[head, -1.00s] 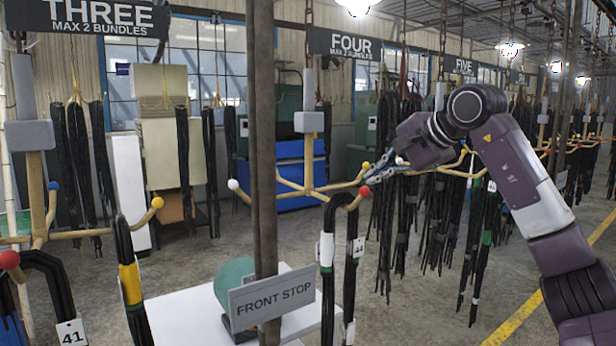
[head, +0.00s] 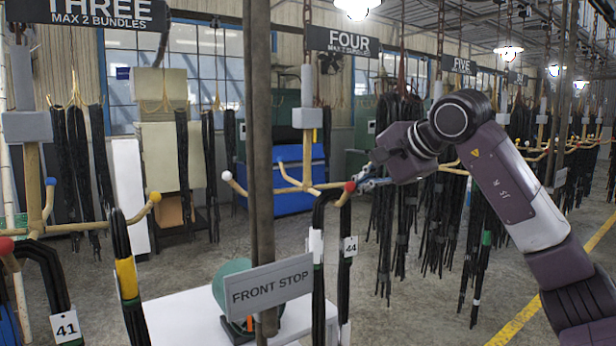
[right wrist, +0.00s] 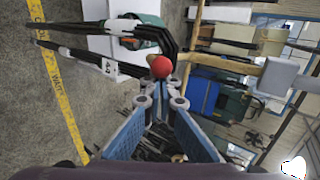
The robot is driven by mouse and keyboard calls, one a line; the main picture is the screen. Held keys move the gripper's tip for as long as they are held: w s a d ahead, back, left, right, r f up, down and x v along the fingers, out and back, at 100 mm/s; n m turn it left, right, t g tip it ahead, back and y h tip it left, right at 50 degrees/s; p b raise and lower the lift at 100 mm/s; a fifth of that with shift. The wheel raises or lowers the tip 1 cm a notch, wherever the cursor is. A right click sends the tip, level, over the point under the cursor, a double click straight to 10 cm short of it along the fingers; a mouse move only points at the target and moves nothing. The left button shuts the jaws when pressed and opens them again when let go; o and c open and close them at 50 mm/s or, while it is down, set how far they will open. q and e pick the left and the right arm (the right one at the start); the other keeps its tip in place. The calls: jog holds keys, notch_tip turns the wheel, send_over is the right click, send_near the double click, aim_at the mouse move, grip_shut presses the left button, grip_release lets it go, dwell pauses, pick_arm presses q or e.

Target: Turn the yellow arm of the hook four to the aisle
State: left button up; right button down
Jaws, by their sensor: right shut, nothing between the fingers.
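Hook four (head: 306,150) hangs under the FOUR sign, with a grey block and wooden arms. I cannot make out the yellow tip; my right gripper covers that area. My right gripper (head: 362,183) is shut and empty, right beside the red tip; contact is unclear. In the right wrist view the red tip (right wrist: 161,67) is just beyond the fingertips. My left gripper is out of view.
A dark post (head: 260,130) with a FRONT STOP sign (head: 268,283) stands before hook four. Hook three (head: 35,185) with hoses is at left. Hook five's hoses (head: 400,200) hang close behind my right arm. Open floor lies at lower right.

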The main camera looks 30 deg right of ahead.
jog(key=a, duration=0.2)
jog(key=shift+a+b, duration=0.35)
jog(key=shift+a, duration=0.05)
jog(key=shift+w+a+b, duration=0.2)
jog(key=shift+a, duration=0.7)
jog(key=shift+w+a+b, duration=0.15)
jog(key=shift+a+b, duration=0.05)
jog(key=shift+a, duration=0.7)
jog(key=shift+w+a+p, duration=2.15)
jog(key=shift+w+a, duration=2.3)
jog(key=shift+a, duration=1.25)
jog(key=shift+s+d+r, duration=1.45)
jog(key=shift+d+r, duration=0.2)
jog(key=shift+r, duration=2.9)
jog(key=s+d+b, duration=0.1)
jog(key=s+b, duration=0.3)
jog(key=s, duration=0.8)
